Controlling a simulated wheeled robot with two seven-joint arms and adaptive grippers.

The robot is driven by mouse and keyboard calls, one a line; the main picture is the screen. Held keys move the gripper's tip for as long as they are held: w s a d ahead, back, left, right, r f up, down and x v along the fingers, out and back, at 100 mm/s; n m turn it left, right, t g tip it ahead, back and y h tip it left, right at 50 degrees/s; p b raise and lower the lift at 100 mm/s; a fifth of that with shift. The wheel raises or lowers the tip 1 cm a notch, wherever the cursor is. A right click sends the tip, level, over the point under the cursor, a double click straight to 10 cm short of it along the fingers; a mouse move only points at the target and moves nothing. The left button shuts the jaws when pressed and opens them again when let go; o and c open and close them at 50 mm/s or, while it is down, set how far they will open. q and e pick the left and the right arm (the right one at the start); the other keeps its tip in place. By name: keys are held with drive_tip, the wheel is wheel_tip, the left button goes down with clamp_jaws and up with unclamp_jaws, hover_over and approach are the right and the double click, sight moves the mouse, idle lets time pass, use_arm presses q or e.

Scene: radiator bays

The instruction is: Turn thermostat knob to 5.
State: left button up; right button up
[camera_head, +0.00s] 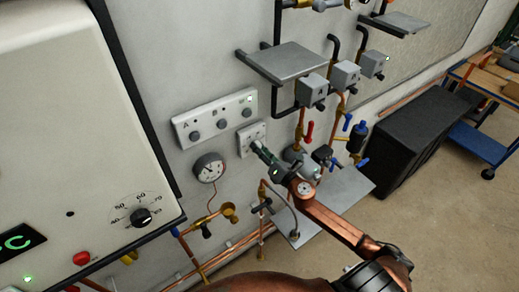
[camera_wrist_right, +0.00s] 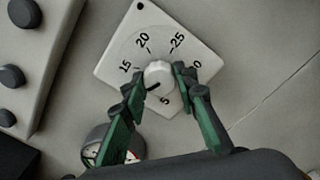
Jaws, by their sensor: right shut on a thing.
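The thermostat plate (camera_wrist_right: 117,42) is a white square dial with the marks 15, 20, 25 and 5 readable and another ending in 0 at the right. Its round white knob (camera_wrist_right: 158,74) sits at the middle, between the green fingertips of my right gripper (camera_wrist_right: 159,82), which is shut on it. The knob's dark mark points to the lower left, toward the part of the scale that the left finger covers. In the head view the plate (camera_head: 246,134) is on the wall, with my right gripper (camera_head: 261,150) at its lower right side. My left gripper is not in view.
A white panel with buttons (camera_head: 183,129) is just left of the plate. A pressure gauge (camera_head: 208,168) hangs below it, with copper pipes (camera_head: 262,228) and valves around. A grey shelf (camera_head: 283,62) juts out above. A boiler (camera_head: 60,110) fills the left side.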

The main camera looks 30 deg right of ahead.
drive_tip(key=shift+n+p, duration=1.95)
drive_tip(key=shift+n, duration=4.45)
drive_tip(key=o, duration=1.1)
drive_tip(key=shift+o, duration=0.3)
drive_tip(key=shift+s, duration=0.1)
drive_tip(key=s+d, duration=0.1)
drive_tip(key=s, duration=1)
drive_tip(key=shift+s, duration=0.4)
